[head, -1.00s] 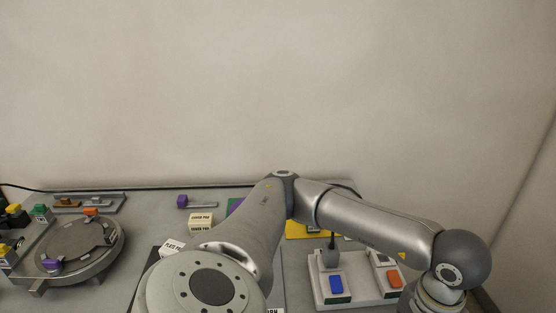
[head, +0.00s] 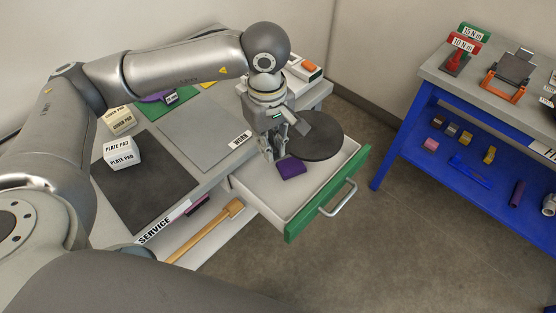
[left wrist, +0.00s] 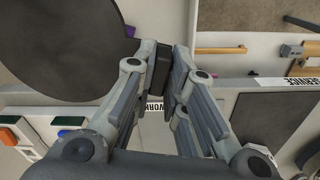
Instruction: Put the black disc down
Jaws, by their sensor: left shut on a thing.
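My left gripper (head: 279,150) points down over the open drawer. In the left wrist view its fingers (left wrist: 168,65) are shut on a small dark piece, apparently the disc's grip. The black disc (head: 320,145) lies flat to the right of the fingers in the head view. It overlaps the drawer's far side, and I cannot tell whether it touches the drawer. The disc (left wrist: 70,45) also fills the upper left of the left wrist view. A purple block (head: 291,168) shows by the fingertips. My right gripper is not in view.
The drawer (head: 325,208) has a green front and a pale floor, bare towards its front. The grey WORK mat (head: 200,130) is clear. A wooden-handled tool (head: 205,232) lies below. A blue-framed bench (head: 420,145) stands right.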

